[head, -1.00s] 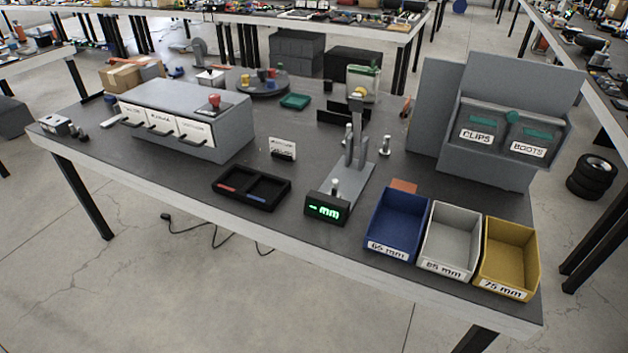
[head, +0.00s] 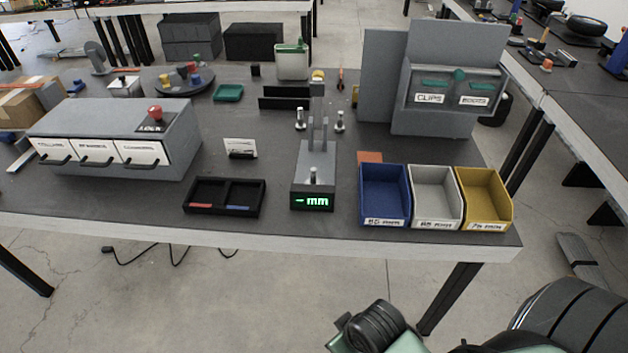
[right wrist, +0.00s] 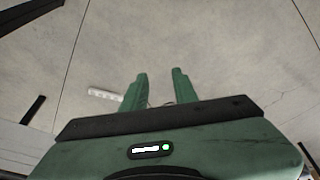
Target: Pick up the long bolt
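Three upright silver bolts stand around the measuring gauge (head: 316,160). One bolt (head: 300,121) is behind it at left, one bolt (head: 339,121) behind it at right, and one bolt (head: 313,177) is at its front, above the green display. They are small here, and I cannot tell which is longest. My right gripper (right wrist: 159,88) shows in the right wrist view with its two green fingers apart and nothing between them, over bare floor. Parts of my right arm show at the bottom right of the head view. My left gripper is not in view.
Blue (head: 384,195), grey (head: 435,196) and yellow (head: 485,198) bins stand right of the gauge. A black two-compartment tray (head: 224,208) lies to its left. A grey drawer unit (head: 120,140) stands farther left, and a grey clips-and-boots cabinet (head: 450,85) at the back right.

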